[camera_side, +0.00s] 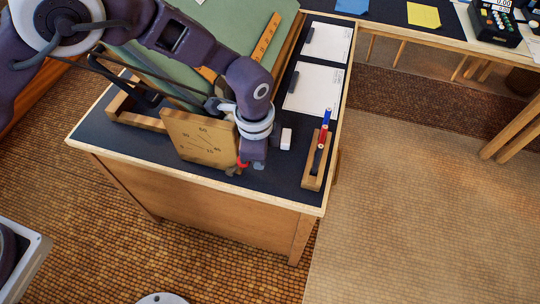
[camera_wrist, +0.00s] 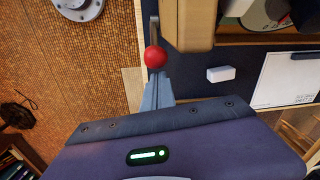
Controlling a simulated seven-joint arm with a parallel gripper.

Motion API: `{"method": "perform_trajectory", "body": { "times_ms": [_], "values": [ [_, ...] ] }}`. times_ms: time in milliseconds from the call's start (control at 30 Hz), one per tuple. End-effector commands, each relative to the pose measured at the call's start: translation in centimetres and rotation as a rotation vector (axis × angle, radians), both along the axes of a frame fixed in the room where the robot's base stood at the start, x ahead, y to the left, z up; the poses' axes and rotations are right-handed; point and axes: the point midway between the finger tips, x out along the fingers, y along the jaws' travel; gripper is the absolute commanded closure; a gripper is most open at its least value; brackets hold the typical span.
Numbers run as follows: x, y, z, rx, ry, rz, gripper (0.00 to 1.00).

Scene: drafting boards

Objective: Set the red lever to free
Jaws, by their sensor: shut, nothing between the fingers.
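The red lever's round knob (camera_wrist: 155,56) shows in the wrist view, on a thin grey rod that runs up beside a wooden block. In the side view the red knob (camera_side: 242,164) is a small patch at the lower right of an upright wooden plate (camera_side: 198,138) with dark marks and numbers. My gripper (camera_wrist: 157,78) is shut and empty, its fingertips right at the knob in the wrist view. Whether they touch it I cannot tell. In the side view my wrist hides the lever's surroundings, and no "free" label is readable.
A white eraser (camera_side: 286,138) lies right of my wrist. A wooden pen tray (camera_side: 316,160) with red and blue pens is near the desk's right edge. White paper sheets (camera_side: 314,90) lie behind. The green drafting board (camera_side: 200,45) slopes behind the plate.

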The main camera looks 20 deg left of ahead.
Motion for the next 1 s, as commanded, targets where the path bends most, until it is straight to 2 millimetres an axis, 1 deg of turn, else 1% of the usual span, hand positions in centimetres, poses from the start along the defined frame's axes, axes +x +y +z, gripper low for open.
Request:
{"method": "perform_trajectory", "body": {
  "times_ms": [100, 433, 600, 700, 1000],
  "values": [
    [-0.1, 0.5, 0.2, 0.001, 0.001, -0.001, 1.00],
    [-0.1, 0.7, 0.3, -0.009, 0.002, 0.000, 1.00],
    [-0.1, 2.0, 1.1, -0.100, 0.003, 0.004, 1.00],
    [-0.1, 2.6, 1.5, -0.107, 0.000, -0.001, 1.00],
    [-0.2, 2.8, 1.6, -0.105, 0.001, -0.002, 1.00]
  ]
}}
